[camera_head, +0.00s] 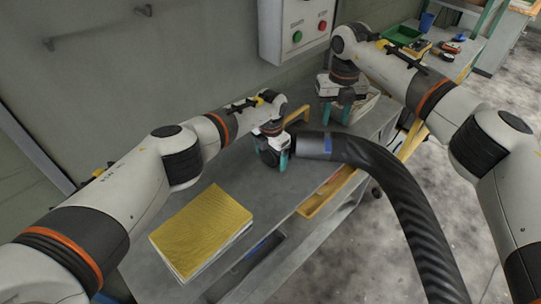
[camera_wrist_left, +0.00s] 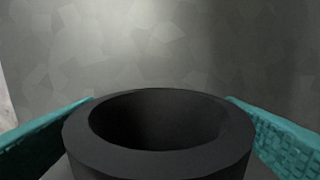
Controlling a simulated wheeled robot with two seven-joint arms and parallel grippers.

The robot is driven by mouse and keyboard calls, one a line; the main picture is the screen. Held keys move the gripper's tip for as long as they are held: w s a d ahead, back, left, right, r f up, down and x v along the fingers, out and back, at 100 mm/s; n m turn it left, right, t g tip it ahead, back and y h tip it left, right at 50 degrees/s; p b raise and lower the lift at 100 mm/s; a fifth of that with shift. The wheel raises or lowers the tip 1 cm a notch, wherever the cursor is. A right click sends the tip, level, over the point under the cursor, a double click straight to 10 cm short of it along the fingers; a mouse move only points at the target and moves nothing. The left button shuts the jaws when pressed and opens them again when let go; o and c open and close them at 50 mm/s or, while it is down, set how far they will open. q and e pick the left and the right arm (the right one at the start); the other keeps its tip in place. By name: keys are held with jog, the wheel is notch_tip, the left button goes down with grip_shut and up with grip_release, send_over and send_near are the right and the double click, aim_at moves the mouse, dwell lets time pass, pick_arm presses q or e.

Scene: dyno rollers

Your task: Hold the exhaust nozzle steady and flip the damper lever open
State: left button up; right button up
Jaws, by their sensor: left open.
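The exhaust nozzle (camera_head: 312,145) is a grey cylinder with a blue mark, on the end of a thick black hose (camera_head: 400,195) over the workbench. My left gripper (camera_head: 271,162) is open at the nozzle's left end, fingers pointing down. In the left wrist view, a dark round mouth (camera_wrist_left: 158,151) lies between its two teal fingers, which look apart from it. My right gripper (camera_head: 337,114) is further back to the right, with its teal fingers apart and no held object visible. A yellow bent bar (camera_head: 298,115) stands behind the nozzle; I cannot tell whether it is the damper lever.
A yellow-covered book (camera_head: 203,228) lies on the bench's (camera_head: 283,192) near left part. A control box (camera_head: 298,30) with green and red buttons hangs on the wall. A green bin (camera_head: 402,35) stands on a far table.

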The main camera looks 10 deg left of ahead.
pick_arm(q)
jog(key=shift+f, duration=0.45)
